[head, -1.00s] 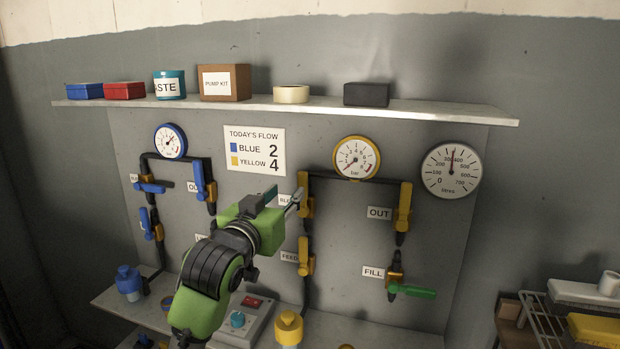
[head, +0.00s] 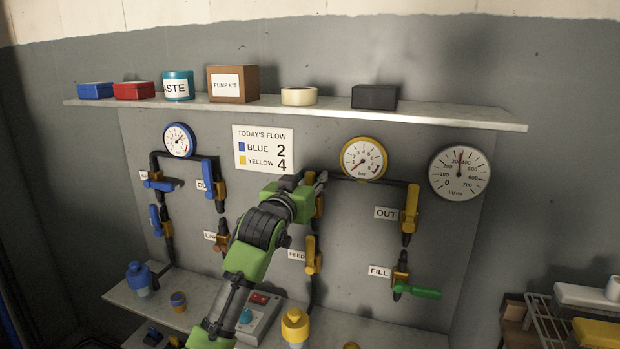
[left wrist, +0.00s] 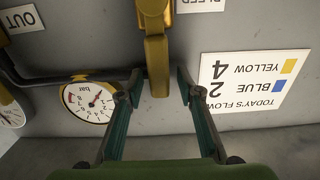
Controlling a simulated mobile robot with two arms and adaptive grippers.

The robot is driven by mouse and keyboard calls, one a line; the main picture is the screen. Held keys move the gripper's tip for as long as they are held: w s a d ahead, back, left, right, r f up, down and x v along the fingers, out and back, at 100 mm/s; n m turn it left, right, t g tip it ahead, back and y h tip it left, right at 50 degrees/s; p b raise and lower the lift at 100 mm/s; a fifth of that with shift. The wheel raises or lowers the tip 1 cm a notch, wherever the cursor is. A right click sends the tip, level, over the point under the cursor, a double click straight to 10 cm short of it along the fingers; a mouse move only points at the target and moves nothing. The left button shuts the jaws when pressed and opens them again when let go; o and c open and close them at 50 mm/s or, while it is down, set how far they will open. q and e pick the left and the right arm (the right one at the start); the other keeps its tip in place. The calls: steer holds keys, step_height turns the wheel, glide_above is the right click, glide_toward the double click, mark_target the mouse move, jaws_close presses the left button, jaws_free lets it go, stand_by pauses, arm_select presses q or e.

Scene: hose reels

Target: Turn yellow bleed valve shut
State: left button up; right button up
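The yellow bleed valve shows in the left wrist view, which is upside down; its yellow handle (left wrist: 156,55) lies along the picture's vertical. In the head view only part of the bleed valve (head: 318,208) shows behind my left gripper (head: 316,181). In the left wrist view my left gripper (left wrist: 160,80) is open, with one finger on each side of the handle's end. A gap shows on both sides of the handle. The BLEED label (left wrist: 200,3) is cut off at the wrist view's edge and hidden in the head view. My right gripper is not in view.
Yellow FEED valve (head: 313,255) is below, yellow OUT valve (head: 410,208) and green-handled FILL valve (head: 415,292) to the right. The yellow-rimmed gauge (head: 363,158) is close by at upper right. The flow sign (head: 263,149) is at left. A shelf (head: 450,115) runs above.

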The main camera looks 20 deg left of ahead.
arm_select(q)
jaws_close()
steer(key=shift+d, duration=0.1)
